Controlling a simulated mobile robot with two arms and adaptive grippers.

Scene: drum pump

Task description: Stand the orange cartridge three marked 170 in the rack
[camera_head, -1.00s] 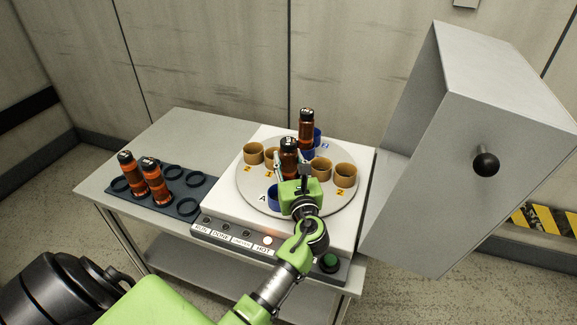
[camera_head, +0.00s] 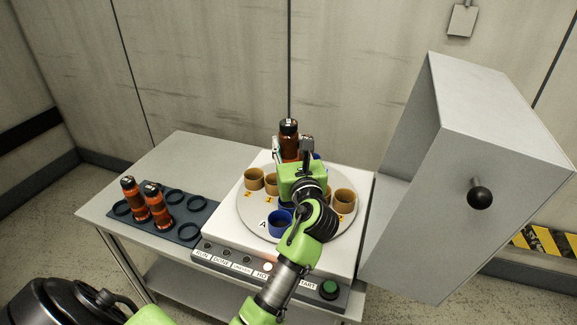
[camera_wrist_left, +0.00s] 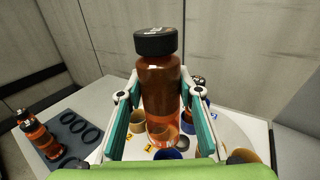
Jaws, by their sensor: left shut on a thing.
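My left gripper (camera_head: 298,168) is shut on an orange cartridge (camera_head: 289,143) with a black cap, held upright above the round turntable (camera_head: 250,216). The left wrist view shows this held cartridge (camera_wrist_left: 160,88) between the two fingers; its number is not legible. A second capped cartridge (camera_wrist_left: 198,82) shows partly behind the right finger in that view; in the head view my gripper hides it. The dark blue rack (camera_head: 199,222) lies on the table at left. Two orange cartridges (camera_head: 134,200) (camera_head: 157,205) stand in its ring places, and several rings are empty. My right gripper is out of view.
Several tan cups (camera_head: 253,179) and a blue cup (camera_head: 278,223) stand on the turntable. The white machine has a front panel with a green button (camera_head: 329,289). A large grey hood (camera_head: 455,170) with a black knob stands open at right. Table space behind the rack is clear.

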